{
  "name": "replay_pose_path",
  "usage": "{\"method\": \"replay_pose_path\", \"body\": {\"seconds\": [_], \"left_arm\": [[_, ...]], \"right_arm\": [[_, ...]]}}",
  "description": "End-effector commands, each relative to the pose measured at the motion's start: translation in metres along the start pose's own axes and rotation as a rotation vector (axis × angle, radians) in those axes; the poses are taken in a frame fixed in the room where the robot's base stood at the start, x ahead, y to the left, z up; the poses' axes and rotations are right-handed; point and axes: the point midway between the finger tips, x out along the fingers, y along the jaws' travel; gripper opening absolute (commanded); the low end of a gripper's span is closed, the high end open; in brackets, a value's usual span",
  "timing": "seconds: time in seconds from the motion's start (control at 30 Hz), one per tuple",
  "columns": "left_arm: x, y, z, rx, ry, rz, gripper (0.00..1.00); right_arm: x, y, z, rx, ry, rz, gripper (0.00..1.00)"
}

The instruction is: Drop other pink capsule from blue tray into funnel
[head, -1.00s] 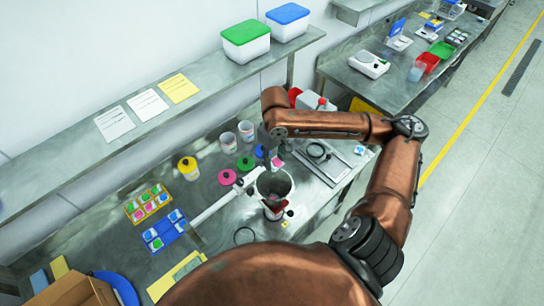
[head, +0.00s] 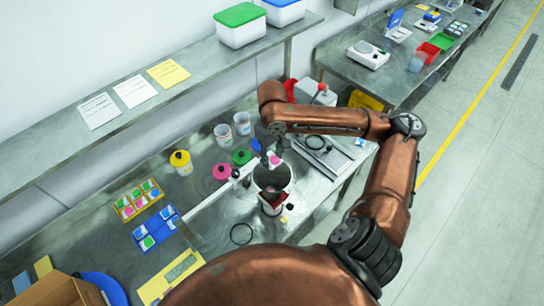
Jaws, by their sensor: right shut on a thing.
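My right gripper (head: 268,155) reaches in from the right and is shut on a small pink capsule (head: 275,160), which shows at its fingertips. It is above the rear rim of the wide grey funnel (head: 272,180). The capsule appears to be outside the funnel mouth, but its exact height is hard to tell. The blue tray (head: 157,229) lies to the left on the bench, with a green capsule and several blue-and-white ones in it; I see no pink one there. My left gripper is not in view.
A yellow tray (head: 138,200) with green and pink pieces lies behind the blue tray. Pink (head: 222,172), green (head: 241,157) and yellow-lidded (head: 181,162) containers stand left of the gripper.

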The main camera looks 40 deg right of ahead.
Motion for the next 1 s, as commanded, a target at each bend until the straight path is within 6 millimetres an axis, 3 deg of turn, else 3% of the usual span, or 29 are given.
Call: {"method": "replay_pose_path", "body": {"seconds": [0.3, 0.63, 0.77, 1.0], "left_arm": [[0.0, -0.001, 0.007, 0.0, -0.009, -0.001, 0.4], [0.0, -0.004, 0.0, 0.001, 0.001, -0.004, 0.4], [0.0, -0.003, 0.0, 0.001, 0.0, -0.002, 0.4], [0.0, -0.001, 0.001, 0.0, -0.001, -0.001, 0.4]], "right_arm": [[0.0, 0.0, 0.0, 0.0, 0.0, 0.0, 0.56], [-0.003, 0.0, -0.001, 0.0, 0.001, 0.0, 0.56], [-0.019, 0.001, -0.002, 0.0, 0.006, 0.001, 0.56], [-0.07, 0.0, -0.002, 0.001, 0.007, 0.002, 0.56]]}}
